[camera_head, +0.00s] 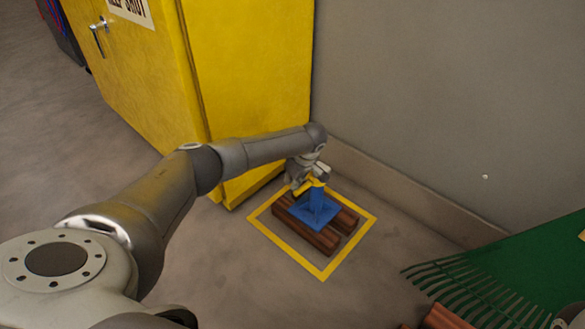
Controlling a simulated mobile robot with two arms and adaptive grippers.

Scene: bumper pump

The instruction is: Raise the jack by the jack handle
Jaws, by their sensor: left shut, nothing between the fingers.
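The blue jack (316,207) stands on brown wooden blocks (316,238) inside a yellow square marked on the floor. A short yellow part, which looks like the jack handle (312,183), shows at the jack's top, just below my gripper. My left gripper (303,187) reaches down over the jack, close beside the yellow part. Its fingers are shut with nothing held between them. I cannot tell whether they touch the yellow part. The arm's wrist and the gripper hide some of the jack's top.
A yellow cabinet (255,75) stands close behind the jack on the left. A grey wall (440,100) runs behind on the right. A green rake (510,270) lies at the lower right.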

